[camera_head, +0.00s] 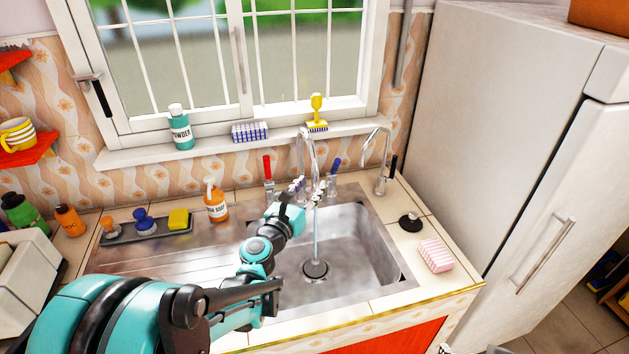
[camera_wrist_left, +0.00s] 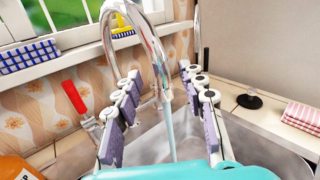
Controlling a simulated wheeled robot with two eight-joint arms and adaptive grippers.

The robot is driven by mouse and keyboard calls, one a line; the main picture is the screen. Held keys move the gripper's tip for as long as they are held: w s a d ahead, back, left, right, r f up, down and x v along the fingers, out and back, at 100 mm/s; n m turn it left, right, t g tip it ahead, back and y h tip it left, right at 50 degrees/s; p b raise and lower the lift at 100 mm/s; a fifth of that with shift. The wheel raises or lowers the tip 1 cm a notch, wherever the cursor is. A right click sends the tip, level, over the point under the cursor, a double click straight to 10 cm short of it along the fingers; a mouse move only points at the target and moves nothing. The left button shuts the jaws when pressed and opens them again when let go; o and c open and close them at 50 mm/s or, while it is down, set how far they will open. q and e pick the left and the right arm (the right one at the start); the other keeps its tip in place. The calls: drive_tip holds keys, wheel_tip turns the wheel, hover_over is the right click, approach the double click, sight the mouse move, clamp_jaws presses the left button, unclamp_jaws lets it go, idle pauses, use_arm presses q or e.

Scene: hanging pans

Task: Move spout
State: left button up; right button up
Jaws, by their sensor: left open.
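The chrome spout (camera_head: 309,143) of the sink tap curves up and over between a red handle (camera_head: 267,167) and a blue handle (camera_head: 335,166). A stream of water (camera_head: 317,236) falls from it to the drain. My left gripper (camera_head: 306,188) is open over the back of the sink, close to the spout. In the left wrist view, the spout (camera_wrist_left: 161,70) shows between the two fingers (camera_wrist_left: 162,80), with gaps on both sides. I cannot tell its depth relative to the fingertips. My right gripper does not show.
The sink basin (camera_head: 364,258) lies below my gripper. A second, thinner tap (camera_head: 373,158) stands at right. An orange soap bottle (camera_head: 215,202) stands left of the red handle. The fridge (camera_head: 490,120) closes off the right.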

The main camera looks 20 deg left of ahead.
use_arm(q)
drive_tip(key=s, duration=0.8)
drive_tip(key=shift+a, duration=0.2)
drive_tip(key=shift+s, duration=0.1)
drive_tip(key=s+d+f+m+g+h, duration=0.25)
drive_tip(key=d+m, duration=0.35)
drive_tip(key=m, duration=0.3)
drive_tip(key=s+d+f+m+g+h, duration=0.1)
drive_tip(key=s+d+f+m+g, duration=0.15)
drive_tip(key=d+m, duration=0.45)
drive_tip(key=s+a+f+m+g+y, duration=0.2)
drive_tip(key=s+m, duration=0.4)
drive_tip(key=m, duration=0.4)
drive_tip(key=s+a+f+m+g+y, duration=0.2)
drive_tip(key=s+m, duration=0.4)
drive_tip(key=m, duration=0.4)
drive_tip(key=shift+a+f+g+y, duration=0.35)
drive_tip(key=shift+a+f+g, duration=0.15)
drive_tip(key=shift+f+g, duration=0.45)
